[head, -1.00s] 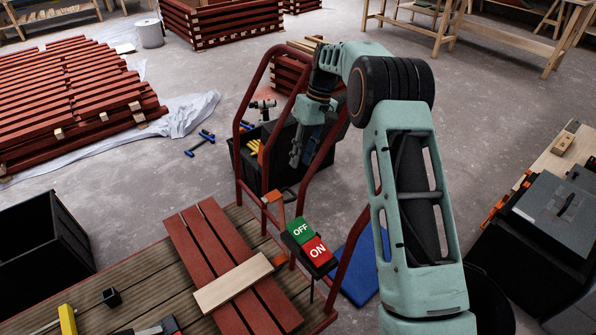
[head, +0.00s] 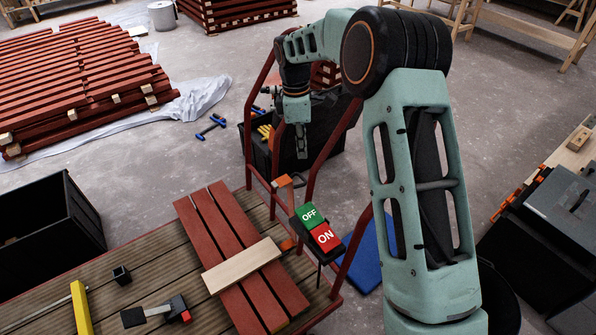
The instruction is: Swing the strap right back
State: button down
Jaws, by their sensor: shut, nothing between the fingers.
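My gripper (head: 301,152) points down, its narrow fingers together and empty. It is in the air in front of the black crate, within the outline of the red tubular rail (head: 352,122). Below it, a small orange piece (head: 282,182) sits on the rail at the end of the slatted bench, with a thin dark piece beside it. This may be the strap, but it is too small to tell how it is hinged or how far it is swung. A gap shows between it and my fingertips.
A green OFF and red ON switch box (head: 318,230) stands close below. Red battens (head: 215,235) with a pale batten (head: 242,265) across them lie on the bench (head: 130,255). A black crate (head: 258,165) stands behind the rail.

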aim_at(297, 174)
jog(key=f+n+b, duration=0.1)
jog(key=f+n, duration=0.1)
jog(key=f, duration=0.1)
jog(key=a+f+n+t+b, duration=0.1)
jog(key=f+n, duration=0.1)
jog(key=f, duration=0.1)
jog(key=f+n+h+b, duration=0.1)
jog(key=f+n, duration=0.2)
jog(key=shift+s+a+f+t, duration=0.15)
jog(key=shift+t, duration=0.25)
jog(key=w+d, duration=0.1)
jog(key=w+d+f+p, duration=0.1)
jog(key=d, duration=0.1)
jog(key=shift+w, duration=0.15)
jog(key=shift+r, duration=0.2)
dwell(0.3)
